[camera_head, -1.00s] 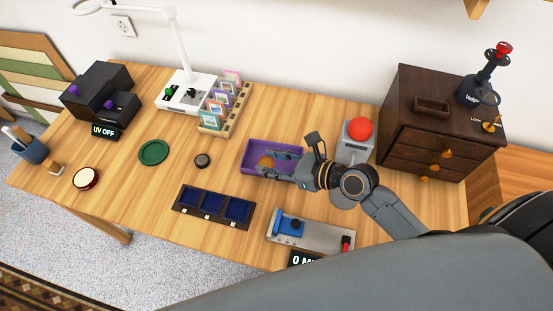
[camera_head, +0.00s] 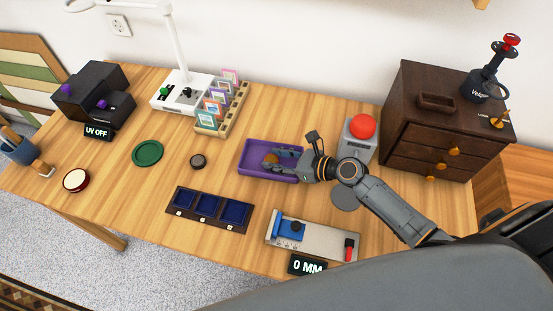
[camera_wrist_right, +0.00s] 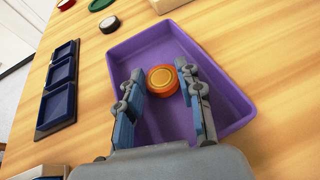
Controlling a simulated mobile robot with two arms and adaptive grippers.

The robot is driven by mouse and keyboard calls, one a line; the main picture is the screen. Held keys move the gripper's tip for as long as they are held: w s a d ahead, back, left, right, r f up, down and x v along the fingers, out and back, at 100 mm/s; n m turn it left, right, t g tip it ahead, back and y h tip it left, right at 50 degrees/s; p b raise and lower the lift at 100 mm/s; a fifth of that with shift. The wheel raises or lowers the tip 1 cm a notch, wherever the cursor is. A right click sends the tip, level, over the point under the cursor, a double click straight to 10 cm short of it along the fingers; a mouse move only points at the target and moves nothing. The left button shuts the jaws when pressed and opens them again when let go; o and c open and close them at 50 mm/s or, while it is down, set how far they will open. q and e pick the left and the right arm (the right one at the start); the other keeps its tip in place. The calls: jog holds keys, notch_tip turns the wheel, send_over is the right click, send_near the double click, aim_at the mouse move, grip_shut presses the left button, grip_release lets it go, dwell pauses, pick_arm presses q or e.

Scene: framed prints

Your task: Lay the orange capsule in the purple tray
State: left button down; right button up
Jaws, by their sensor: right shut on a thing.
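The purple tray (camera_head: 249,168) lies on the table in the middle of the head view, and its rim and floor fill the centre of the right wrist view (camera_wrist_right: 136,62). The round orange capsule (camera_wrist_right: 162,79) is between my right gripper's fingertips, inside the tray's outline; it also shows in the head view (camera_head: 269,158). My right gripper (camera_head: 279,159) is shut on it, with a finger on either side in the right wrist view (camera_wrist_right: 163,86). I cannot tell whether the capsule touches the tray floor. My left gripper is not in view.
A grey box with a red button (camera_head: 361,127) stands right of the tray, near the dark drawer cabinet (camera_head: 410,134). A blue-celled holder (camera_head: 208,207) and a gauge (camera_head: 312,238) lie in front. A dark puck (camera_head: 198,161) sits left, with bare table around it.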

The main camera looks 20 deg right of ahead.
jog(key=shift+f, duration=0.1)
jog(key=o, duration=0.8)
jog(key=shift+o, duration=0.2)
jog(key=v, duration=1.2)
jog(key=shift+b, duration=0.35)
